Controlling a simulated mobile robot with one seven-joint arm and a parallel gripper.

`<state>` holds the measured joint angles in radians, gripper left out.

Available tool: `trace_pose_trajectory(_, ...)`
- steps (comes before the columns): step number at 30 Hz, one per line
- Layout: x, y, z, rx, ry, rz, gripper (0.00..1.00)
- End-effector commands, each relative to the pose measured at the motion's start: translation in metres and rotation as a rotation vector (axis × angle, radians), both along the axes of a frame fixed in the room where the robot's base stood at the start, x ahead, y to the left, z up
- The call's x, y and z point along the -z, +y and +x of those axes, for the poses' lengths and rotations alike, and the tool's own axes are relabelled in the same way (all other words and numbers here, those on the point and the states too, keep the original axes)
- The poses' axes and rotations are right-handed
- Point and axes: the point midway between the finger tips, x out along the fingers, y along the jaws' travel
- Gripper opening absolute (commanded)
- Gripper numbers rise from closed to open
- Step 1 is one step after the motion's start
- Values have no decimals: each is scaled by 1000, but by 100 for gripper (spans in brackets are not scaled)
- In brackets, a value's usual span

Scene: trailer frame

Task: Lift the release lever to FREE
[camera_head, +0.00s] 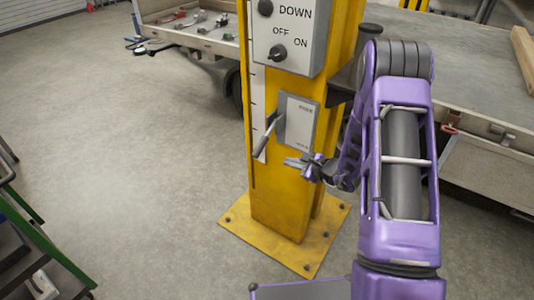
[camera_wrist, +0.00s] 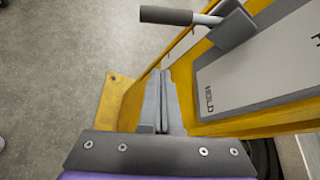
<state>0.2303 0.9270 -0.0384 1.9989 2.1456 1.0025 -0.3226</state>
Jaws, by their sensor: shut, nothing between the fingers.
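The release lever (camera_head: 266,136) sticks out from the left side of a grey label plate (camera_head: 300,124) on the yellow post. In the head view it slants down and to the left from its pivot. In the wrist view its dark grip (camera_wrist: 166,16) and metal shaft are near the top, beyond my fingertips. The plate (camera_wrist: 255,68) reads HOLD at its near end; its other label is cut off there. My gripper (camera_head: 288,161) is shut and empty, below the lever and apart from it. Its two fingers (camera_wrist: 163,80) lie together in the wrist view.
A control box (camera_head: 290,40) with DOWN and OFF/ON knobs sits above the plate. The yellow post (camera_head: 285,205) stands on a bolted base plate (camera_head: 240,232). A trailer bed (camera_head: 460,75) lies to the right. Open floor (camera_head: 130,130) lies left of the post.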

Motion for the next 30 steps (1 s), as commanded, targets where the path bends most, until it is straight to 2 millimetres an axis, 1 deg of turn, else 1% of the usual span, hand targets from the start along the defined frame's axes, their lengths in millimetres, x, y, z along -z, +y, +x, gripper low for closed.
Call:
trace_pose_trajectory(7,0,1,1,-2,0,-1,0)
trace_pose_trajectory(11,5,6,7,-4,0,-1,0)
trace_pose_trajectory(14,12,15,17,-6,-1,-1,0)
trace_pose_trajectory(25,48,56,73,-6,-1,-1,0)
trace_pose_trajectory(27,31,60,70,-4,-2,-1,0)
trace_pose_trajectory(30,20,66,66,-4,-1,-2,0)
